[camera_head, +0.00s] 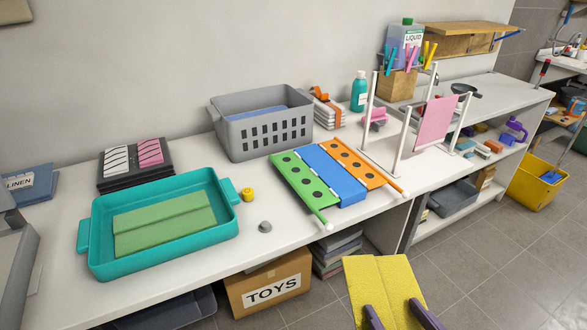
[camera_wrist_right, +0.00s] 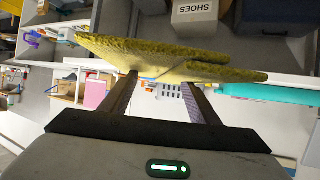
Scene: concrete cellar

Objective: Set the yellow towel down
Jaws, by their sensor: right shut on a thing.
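The yellow towel (camera_head: 372,287) hangs folded in the air in front of the bench, at the bottom of the head view. My right gripper (camera_head: 392,306) is shut on it, with a dark finger showing at each side of its lower part. In the right wrist view, the towel (camera_wrist_right: 170,60) spreads across the fingertips of the gripper (camera_wrist_right: 158,82). Nothing under the towel touches it in the head view. My left gripper is not in view.
The white bench (camera_head: 330,215) holds a teal tray (camera_head: 105,262) with a green towel (camera_head: 165,222), a grey basket (camera_head: 232,148), a green, blue and orange board (camera_head: 335,175), and a rack with a pink cloth (camera_head: 437,120). A TOYS box (camera_head: 270,285) stands below. Bare bench shows around the small grey knob (camera_head: 265,227).

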